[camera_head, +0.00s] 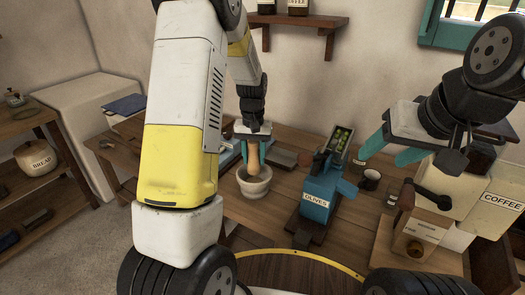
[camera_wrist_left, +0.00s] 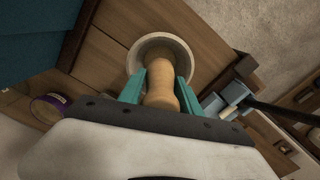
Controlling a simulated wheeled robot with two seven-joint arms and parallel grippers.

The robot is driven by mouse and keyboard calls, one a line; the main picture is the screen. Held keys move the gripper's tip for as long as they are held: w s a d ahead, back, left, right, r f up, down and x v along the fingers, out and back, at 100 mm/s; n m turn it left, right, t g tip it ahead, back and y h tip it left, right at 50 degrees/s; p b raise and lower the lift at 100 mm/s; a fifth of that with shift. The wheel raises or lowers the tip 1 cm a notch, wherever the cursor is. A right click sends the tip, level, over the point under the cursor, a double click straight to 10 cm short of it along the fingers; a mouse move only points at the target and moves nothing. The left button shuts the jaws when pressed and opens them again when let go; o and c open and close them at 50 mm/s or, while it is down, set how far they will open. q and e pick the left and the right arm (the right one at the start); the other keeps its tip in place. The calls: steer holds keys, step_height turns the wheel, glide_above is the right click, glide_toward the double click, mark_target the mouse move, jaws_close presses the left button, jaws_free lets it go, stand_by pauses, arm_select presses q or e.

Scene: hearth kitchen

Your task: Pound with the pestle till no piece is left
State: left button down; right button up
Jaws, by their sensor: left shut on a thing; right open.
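The stone mortar (camera_head: 254,183) stands on the wooden table in the head view, and its pale rim also shows in the left wrist view (camera_wrist_left: 136,57). The wooden pestle (camera_head: 253,160) is upright with its lower end inside the mortar. My left gripper (camera_wrist_left: 159,85) is shut on the pestle, with a teal finger on each side of it. Pieces inside the mortar cannot be made out. My right gripper (camera_head: 393,156) is open and empty, above the right side of the table, apart from the mortar.
A blue olives device (camera_head: 318,190) stands right of the mortar. A dark cup (camera_head: 370,180) is behind it. A coffee grinder (camera_head: 413,240) and a white coffee box (camera_head: 497,203) stand at the right.

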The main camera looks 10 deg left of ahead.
mark_target(254, 142)
arm_select(q)
steer(key=shift+f, duration=0.7)
steer(key=shift+r, duration=3.55)
